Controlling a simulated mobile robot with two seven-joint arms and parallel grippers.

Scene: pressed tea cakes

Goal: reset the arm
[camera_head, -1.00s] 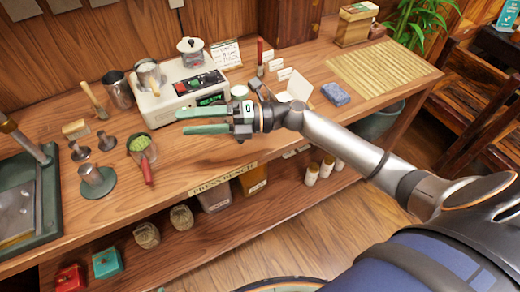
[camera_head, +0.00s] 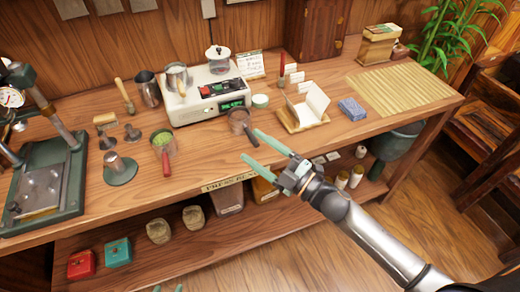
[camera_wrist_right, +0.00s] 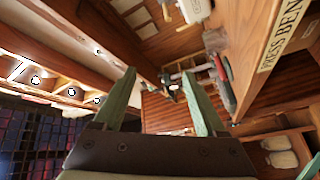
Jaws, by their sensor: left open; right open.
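My right gripper (camera_head: 254,146) is open and empty, with two green fingers.
Jars stand below.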

